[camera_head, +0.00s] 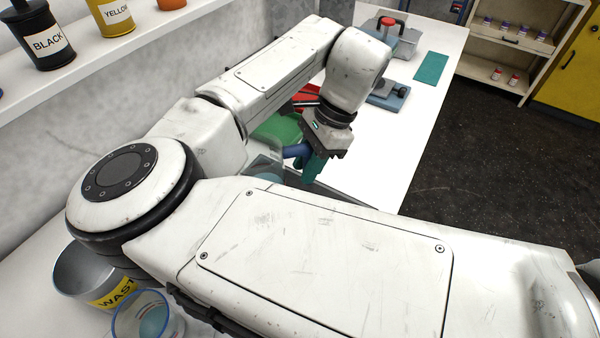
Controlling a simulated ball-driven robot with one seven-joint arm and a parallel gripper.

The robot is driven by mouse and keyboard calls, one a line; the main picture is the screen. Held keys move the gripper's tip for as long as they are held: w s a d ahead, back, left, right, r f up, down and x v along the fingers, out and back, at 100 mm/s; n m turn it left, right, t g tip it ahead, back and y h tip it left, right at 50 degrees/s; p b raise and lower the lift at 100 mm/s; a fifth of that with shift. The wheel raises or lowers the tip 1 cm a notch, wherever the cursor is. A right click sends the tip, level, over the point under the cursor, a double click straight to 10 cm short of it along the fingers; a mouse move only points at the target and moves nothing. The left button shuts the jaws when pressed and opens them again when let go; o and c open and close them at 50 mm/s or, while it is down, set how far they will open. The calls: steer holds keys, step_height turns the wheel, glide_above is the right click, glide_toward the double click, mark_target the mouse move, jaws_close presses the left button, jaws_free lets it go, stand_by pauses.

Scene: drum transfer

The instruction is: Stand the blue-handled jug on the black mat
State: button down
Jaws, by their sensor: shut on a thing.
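My gripper (314,165) points down over the white bench, behind my near arm link. Its teal fingers are shut on the blue handle of the blue-handled jug (296,151). The clear jug body is to the left of the fingers, and its lower part is hidden by my arm. I cannot tell whether its base touches anything. A dark grey edge (345,190) shows just right of the fingers; I cannot tell whether it is the black mat. No other black mat is clear in view.
A green rounded thing (280,130) and a red one lie behind the jug. A grey-blue device (388,95) and a teal mat (431,68) are farther back on the bench. A waste bin (85,275) and a clear blue-rimmed vessel (165,322) stand near left.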

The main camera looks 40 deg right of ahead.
steer(key=shift+w+f+p, duration=0.15)
steer(key=shift+w+f, duration=0.2)
steer(key=shift+f, duration=0.6)
steer(key=shift+w+f+p, duration=0.15)
steer(key=shift+w+f, duration=0.2)
steer(key=shift+f, duration=0.55)
steer(key=shift+w+f+p, duration=0.15)
steer(key=shift+w+f, duration=0.2)
steer(key=shift+f, duration=0.6)
steer(key=c, duration=0.9)
jaws_free()
steer(key=shift+f, duration=0.1)
steer(key=b+v, duration=0.1)
steer(key=v, duration=1.1)
